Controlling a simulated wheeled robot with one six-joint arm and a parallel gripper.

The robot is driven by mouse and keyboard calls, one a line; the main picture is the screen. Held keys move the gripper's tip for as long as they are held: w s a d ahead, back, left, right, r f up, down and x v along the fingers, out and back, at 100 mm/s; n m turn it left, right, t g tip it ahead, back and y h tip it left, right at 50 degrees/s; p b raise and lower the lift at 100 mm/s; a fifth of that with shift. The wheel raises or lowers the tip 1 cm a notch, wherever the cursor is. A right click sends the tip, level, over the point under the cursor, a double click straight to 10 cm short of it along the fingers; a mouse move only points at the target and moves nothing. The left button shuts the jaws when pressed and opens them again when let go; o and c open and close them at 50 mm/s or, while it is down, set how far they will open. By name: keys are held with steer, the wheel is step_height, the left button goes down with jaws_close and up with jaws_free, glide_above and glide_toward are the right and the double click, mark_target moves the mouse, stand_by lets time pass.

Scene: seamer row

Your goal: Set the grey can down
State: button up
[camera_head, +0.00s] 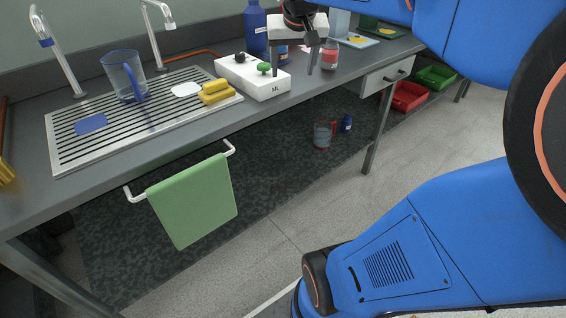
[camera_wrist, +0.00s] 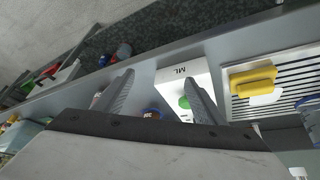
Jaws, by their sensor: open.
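A small grey can with a red band (camera_head: 329,58) stands upright on the grey counter, just right of my gripper's right finger. It shows partly in the wrist view (camera_wrist: 97,99), outside the left finger there. My gripper (camera_head: 293,72) is open above the counter, its fingers pointing down. A second can, with blue and red on it (camera_head: 282,56), shows in the gap between the fingers in the head view. In the wrist view this second can (camera_wrist: 152,113) also shows between the fingers, partly hidden by the gripper body. I cannot tell its distance from the fingers.
A white box marked ML (camera_head: 262,86) stands close to my left finger, with a green knob on it. A tall blue bottle (camera_head: 255,30) is behind. Yellow sponges (camera_head: 216,92) and a blue jug (camera_head: 122,76) are on the drainer. The counter's front edge is near.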

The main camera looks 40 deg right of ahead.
steer(key=s+a+f+n+y, duration=0.2)
steer(key=s+a+f+n, duration=0.3)
steer(key=s+a+f, duration=1)
steer(key=shift+s+a+n+y, duration=0.3)
steer(key=shift+s+a+n, duration=0.1)
steer(key=shift+s, duration=0.85)
